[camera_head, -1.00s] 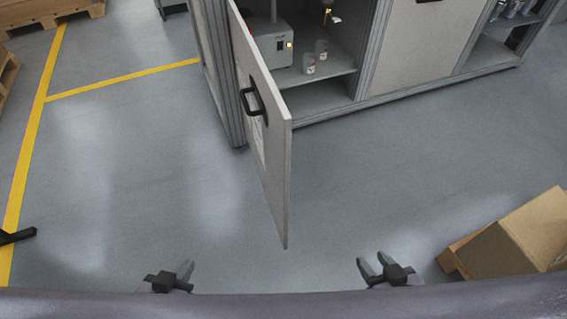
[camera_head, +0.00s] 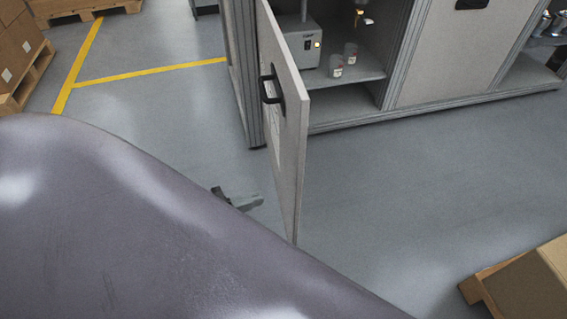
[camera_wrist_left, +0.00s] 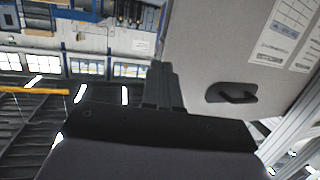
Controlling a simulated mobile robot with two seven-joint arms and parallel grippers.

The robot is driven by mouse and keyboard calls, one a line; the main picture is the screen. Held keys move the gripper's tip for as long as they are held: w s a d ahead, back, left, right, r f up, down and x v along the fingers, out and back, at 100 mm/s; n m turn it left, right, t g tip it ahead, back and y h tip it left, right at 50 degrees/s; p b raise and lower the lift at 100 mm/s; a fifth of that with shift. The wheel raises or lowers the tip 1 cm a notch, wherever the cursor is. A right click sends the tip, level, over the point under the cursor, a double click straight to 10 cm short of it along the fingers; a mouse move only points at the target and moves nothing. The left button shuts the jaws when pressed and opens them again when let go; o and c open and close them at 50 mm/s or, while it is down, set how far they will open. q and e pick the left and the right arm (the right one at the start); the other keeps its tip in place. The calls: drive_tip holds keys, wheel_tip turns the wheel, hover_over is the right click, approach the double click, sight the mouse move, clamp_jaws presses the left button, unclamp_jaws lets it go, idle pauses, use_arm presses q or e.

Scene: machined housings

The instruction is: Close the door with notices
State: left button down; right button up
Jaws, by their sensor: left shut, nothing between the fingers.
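The door with notices (camera_head: 290,150) stands open, swung out from the cabinet toward me and seen nearly edge-on. Its dark handle (camera_head: 271,88) is on the left face. In the left wrist view the door (camera_wrist_left: 212,48) fills the upper right, with white notice sheets (camera_wrist_left: 285,35) and the recessed handle (camera_wrist_left: 232,94). My left gripper (camera_head: 257,201) is shut and empty, low on the left of the door, near its lower free edge. In the wrist view the fingers (camera_wrist_left: 160,70) are beside the door; I cannot tell whether they touch. My right gripper is not in view.
The open cabinet bay (camera_head: 335,85) holds a grey machine (camera_head: 303,43) and two small jars on its shelf. A closed door (camera_head: 445,50) is to the right. A cardboard box (camera_head: 530,285) lies at lower right. Boxes on a pallet (camera_head: 22,50) are at far left. The floor between is clear.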

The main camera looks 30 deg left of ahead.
sight(294, 153)
use_arm(q)
drive_tip(key=w+a+r+m+g+h+b, duration=0.1)
drive_tip(key=a+r+m+h+b, duration=0.15)
drive_tip(key=a, duration=0.25)
drive_tip(key=w+a+r+m+h+b, duration=0.1)
drive_tip(key=w+a+h+b, duration=0.15)
drive_tip(key=a, duration=0.25)
drive_tip(key=b+x, duration=0.1)
drive_tip(key=x, duration=0.2)
drive_tip(key=b+x, duration=0.1)
drive_tip(key=x, duration=0.3)
drive_tip(key=b+x, duration=0.2)
drive_tip(key=x, duration=0.2)
drive_tip(key=shift+s+d+r, duration=0.15)
drive_tip(key=shift+d, duration=0.3)
drive_tip(key=shift+w+d, duration=0.7)
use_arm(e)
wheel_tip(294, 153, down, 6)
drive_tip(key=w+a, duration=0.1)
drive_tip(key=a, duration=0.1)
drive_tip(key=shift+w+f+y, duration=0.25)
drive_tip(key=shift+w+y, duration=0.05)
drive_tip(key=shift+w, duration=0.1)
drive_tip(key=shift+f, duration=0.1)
